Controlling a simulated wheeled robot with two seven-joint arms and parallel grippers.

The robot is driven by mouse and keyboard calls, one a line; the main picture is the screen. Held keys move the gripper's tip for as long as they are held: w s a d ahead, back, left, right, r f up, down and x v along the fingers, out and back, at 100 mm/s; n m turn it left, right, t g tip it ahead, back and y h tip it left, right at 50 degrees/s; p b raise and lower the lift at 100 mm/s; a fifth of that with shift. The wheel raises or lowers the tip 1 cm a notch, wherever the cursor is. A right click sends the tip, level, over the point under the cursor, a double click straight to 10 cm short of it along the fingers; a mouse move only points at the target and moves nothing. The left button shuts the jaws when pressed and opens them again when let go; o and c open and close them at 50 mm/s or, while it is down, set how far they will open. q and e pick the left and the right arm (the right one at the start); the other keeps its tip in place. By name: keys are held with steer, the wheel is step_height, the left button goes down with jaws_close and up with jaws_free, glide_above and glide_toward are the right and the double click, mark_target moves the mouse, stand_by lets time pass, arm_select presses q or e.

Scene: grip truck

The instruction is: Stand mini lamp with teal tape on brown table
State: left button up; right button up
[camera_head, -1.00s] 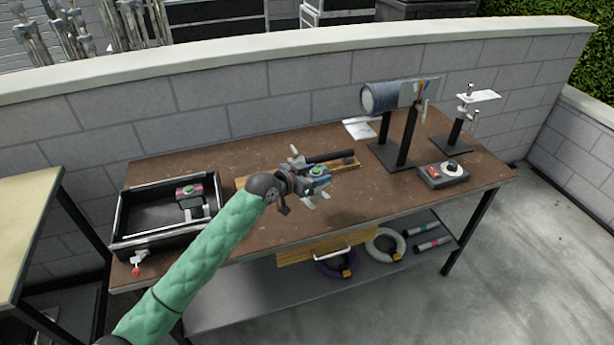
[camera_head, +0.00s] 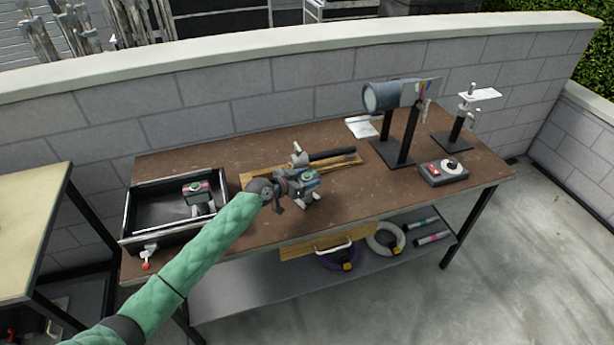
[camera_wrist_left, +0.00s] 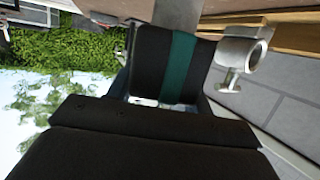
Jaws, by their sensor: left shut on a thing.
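The mini lamp (camera_head: 310,179) is a small dark block with a teal band, held at the middle of the brown table (camera_head: 400,200). My left gripper (camera_head: 296,186) is shut on it. In the left wrist view the lamp's black body with its teal tape (camera_wrist_left: 183,68) fills the space ahead of the dark gripper (camera_wrist_left: 160,104), with a grey metal clamp-like part beside it. I cannot tell whether the lamp's underside touches the table. My right gripper is not in view.
A black tray (camera_head: 127,217) at the table's left holds a similar small block with pinkish and green marks (camera_head: 197,187). Behind the lamp lies a wooden board (camera_head: 262,172) with a black rod (camera_head: 332,154). A stand-mounted cylinder (camera_head: 384,96) and a control box (camera_head: 443,172) stand right. The front-right tabletop is clear.

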arm_select(q)
steer(key=shift+f, duration=0.1)
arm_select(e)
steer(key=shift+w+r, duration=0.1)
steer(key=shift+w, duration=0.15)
arm_select(q)
steer(key=o, duration=1.3)
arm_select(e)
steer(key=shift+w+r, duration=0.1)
arm_select(q)
steer(key=shift+b+v, duration=0.5)
steer(key=shift+v, duration=0.5)
steer(key=shift+s+a, duration=0.4)
steer(key=shift+a, duration=0.1)
steer(key=shift+r+b+v, duration=0.15)
steer(key=shift+b+v, duration=0.7)
steer(key=shift+v, duration=1.35)
steer(key=shift+r+b+v, duration=0.15)
steer(key=shift+b+v, duration=0.65)
steer(key=shift+v, duration=1.45)
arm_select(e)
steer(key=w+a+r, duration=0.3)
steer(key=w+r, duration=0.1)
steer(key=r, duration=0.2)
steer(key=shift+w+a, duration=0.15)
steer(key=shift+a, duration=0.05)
